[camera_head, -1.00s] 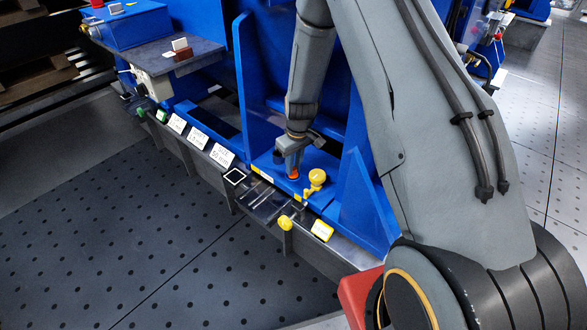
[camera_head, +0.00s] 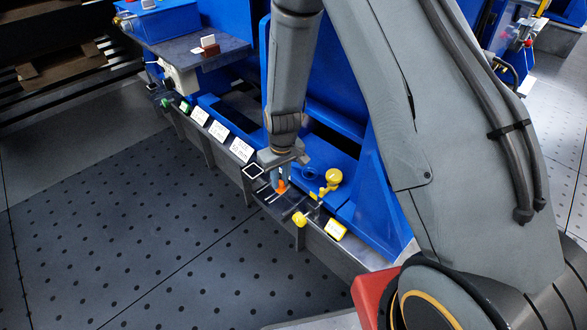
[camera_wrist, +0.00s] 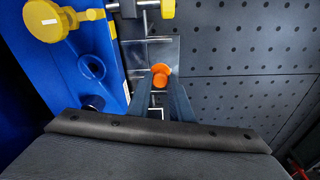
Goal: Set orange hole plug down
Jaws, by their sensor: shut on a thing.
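The orange hole plug (camera_head: 282,187) is between the fingertips of my gripper (camera_head: 278,184), which is shut on it. In the wrist view the orange plug (camera_wrist: 160,72) shows at the ends of the two dark fingers (camera_wrist: 161,86). The plug is over a dark tray (camera_head: 266,194) on the ledge in front of the blue fixture. In the wrist view the grey tray surface (camera_wrist: 167,52) lies behind the plug. I cannot tell whether the plug touches it. An empty round hole (camera_wrist: 91,67) is in the blue fixture, left of the plug.
A yellow knob (camera_head: 333,176) stands close to the right of my gripper, with another yellow knob (camera_head: 299,219) in front. White label cards (camera_head: 241,150) line the ledge to the left. The dotted dark floor (camera_head: 170,230) is clear.

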